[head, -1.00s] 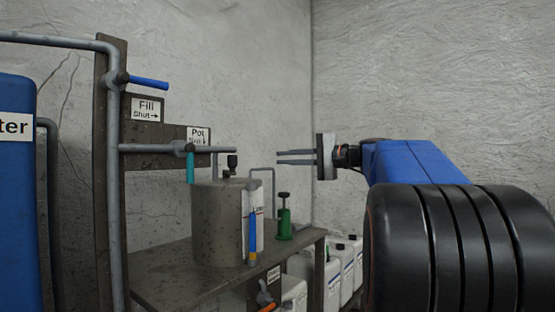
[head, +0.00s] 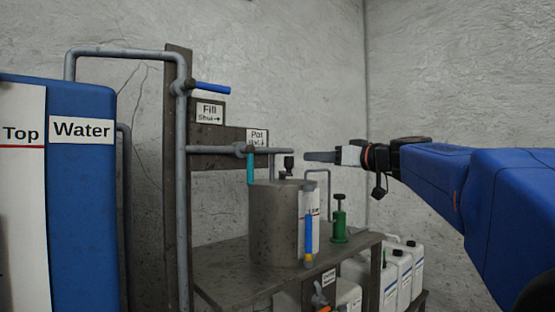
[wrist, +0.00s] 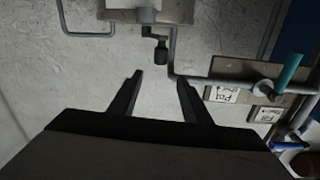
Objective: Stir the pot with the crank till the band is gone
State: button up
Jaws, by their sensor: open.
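The grey cylindrical pot (head: 275,225) stands on a dark shelf. A clear gauge tube (head: 309,240) on its front shows a tall blue part above a short yellow part. The small crank with an upright black knob (head: 288,165) is on top of the pot; the knob also shows in the wrist view (wrist: 161,52). My gripper (head: 322,156) is at about knob height, a little to its right. In the wrist view my fingers (wrist: 160,80) are apart and empty, with the knob ahead between their lines and not touched.
A blue water tank (head: 85,190) stands at left. A horizontal pipe (head: 212,150) with a teal handle (head: 250,168) hanging down runs close to the crank. A blue fill lever (head: 212,87) sits higher. A green pump (head: 339,222) stands right of the pot, white jugs (head: 400,270) lower right.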

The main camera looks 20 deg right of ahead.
aim_at(286, 168)
jog(key=x, duration=1.7)
jog(key=shift+w+a, duration=0.15)
grip_shut()
